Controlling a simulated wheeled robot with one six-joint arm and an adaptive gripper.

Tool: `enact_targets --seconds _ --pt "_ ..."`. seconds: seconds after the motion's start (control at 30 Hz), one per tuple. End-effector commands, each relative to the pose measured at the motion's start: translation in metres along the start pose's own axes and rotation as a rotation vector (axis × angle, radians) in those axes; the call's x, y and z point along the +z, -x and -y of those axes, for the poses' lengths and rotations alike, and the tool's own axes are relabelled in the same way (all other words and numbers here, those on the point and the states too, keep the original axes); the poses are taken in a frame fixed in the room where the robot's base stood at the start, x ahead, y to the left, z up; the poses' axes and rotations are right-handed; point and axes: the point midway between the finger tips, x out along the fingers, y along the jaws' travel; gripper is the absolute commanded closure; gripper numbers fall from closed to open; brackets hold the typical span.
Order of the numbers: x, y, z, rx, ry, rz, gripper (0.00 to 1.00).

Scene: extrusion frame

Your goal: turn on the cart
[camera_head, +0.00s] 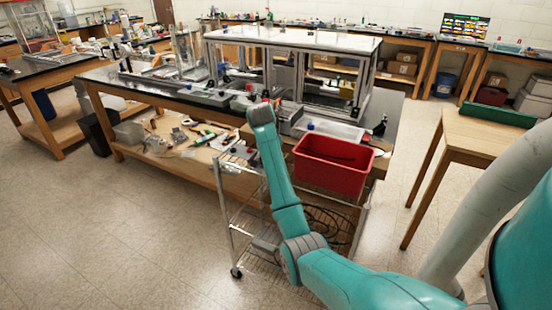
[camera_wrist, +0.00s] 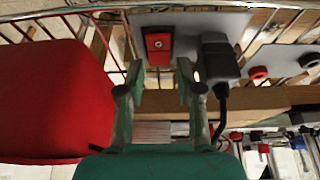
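The wire cart (camera_head: 227,222) stands at the near side of the workbench in the head view. In the wrist view, a red rocker switch (camera_wrist: 158,42) sits on a grey panel (camera_wrist: 213,22) by the cart's wire edge. A black plug (camera_wrist: 218,58) with a black cable is on the panel to the right of the switch. My gripper (camera_wrist: 160,78) is open and empty, its two fingertips just below the switch in the picture. I cannot tell whether they touch anything. In the head view my arm hides the gripper and the switch.
A red bin (camera_head: 333,162) sits on the cart and also fills the left of the wrist view (camera_wrist: 50,100). The workbench (camera_head: 165,92) behind carries a framed enclosure (camera_head: 290,40). A wooden table (camera_head: 478,138) stands at right.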

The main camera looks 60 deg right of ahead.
Motion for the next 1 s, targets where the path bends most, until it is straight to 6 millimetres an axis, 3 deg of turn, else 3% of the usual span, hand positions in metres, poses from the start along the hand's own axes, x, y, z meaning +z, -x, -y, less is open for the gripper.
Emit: enact_targets --seconds 0.43,0.47,0.6,0.77,1.0 --pt "0.0059 -0.0097 -0.0027 0.0 -0.001 0.0 0.65" --pt "0.0059 -0.0097 -0.0027 0.0 -0.001 0.0 0.67" --pt "0.0059 -0.0096 -0.0027 0.0 -0.001 0.0 1.0" --pt "0.0053 -0.0097 -0.0027 0.001 -0.001 0.006 1.0" --pt "0.0007 -0.0121 -0.0028 0.001 -0.002 0.142 1.0"
